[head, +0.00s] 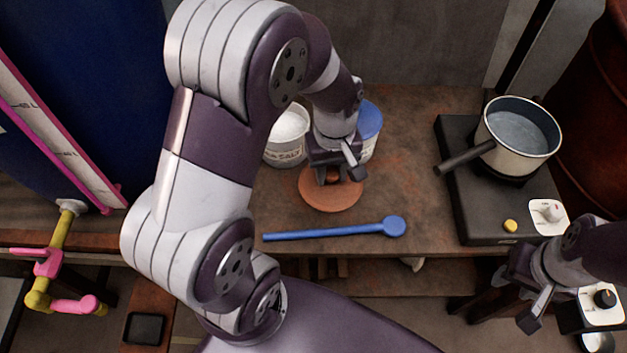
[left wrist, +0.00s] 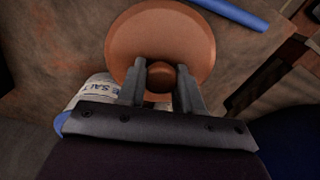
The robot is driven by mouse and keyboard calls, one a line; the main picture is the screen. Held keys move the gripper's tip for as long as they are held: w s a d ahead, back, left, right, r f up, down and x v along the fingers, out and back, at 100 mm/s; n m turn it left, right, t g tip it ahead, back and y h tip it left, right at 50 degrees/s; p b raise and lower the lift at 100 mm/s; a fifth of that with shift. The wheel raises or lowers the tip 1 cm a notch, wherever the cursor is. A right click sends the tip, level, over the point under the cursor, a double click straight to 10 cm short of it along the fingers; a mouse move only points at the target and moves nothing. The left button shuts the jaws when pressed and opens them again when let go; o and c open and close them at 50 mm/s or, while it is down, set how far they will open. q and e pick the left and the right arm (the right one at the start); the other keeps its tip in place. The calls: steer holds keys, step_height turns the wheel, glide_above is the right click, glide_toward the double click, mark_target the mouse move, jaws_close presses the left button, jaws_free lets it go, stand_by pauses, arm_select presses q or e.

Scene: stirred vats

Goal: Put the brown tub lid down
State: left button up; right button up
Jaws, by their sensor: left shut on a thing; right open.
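The brown tub lid (head: 331,194) is a round orange-brown disc with a knob on top. It is low over the wooden table in front of the salt tub; I cannot tell whether it touches the table. My left gripper (head: 331,176) points down at it and is shut on its knob. In the left wrist view the lid (left wrist: 160,38) lies flat beyond the fingers, with the knob between the fingertips of my gripper (left wrist: 160,80). My right gripper (head: 527,290) is open and empty at the lower right, off the table's front edge.
A white tub labelled salt (head: 286,138) and a blue-topped tub (head: 369,120) stand behind the lid, partly hidden by my arm. A blue spoon (head: 335,230) lies in front. A pot (head: 518,135) sits on a black hotplate (head: 462,203) at right. Table between is bare.

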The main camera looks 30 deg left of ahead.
mark_target(313, 173)
arm_select(q)
steer(key=a+f, duration=0.1)
steer(key=a, duration=0.1)
steer(key=a+f, duration=0.1)
steer(key=a, duration=0.1)
steer(key=shift+f, duration=0.4)
step_height(313, 173, down, 4)
steer(key=shift+r+b, duration=0.1)
steer(key=shift+b, duration=0.75)
steer(key=shift+s, duration=0.1)
steer(key=o, duration=1)
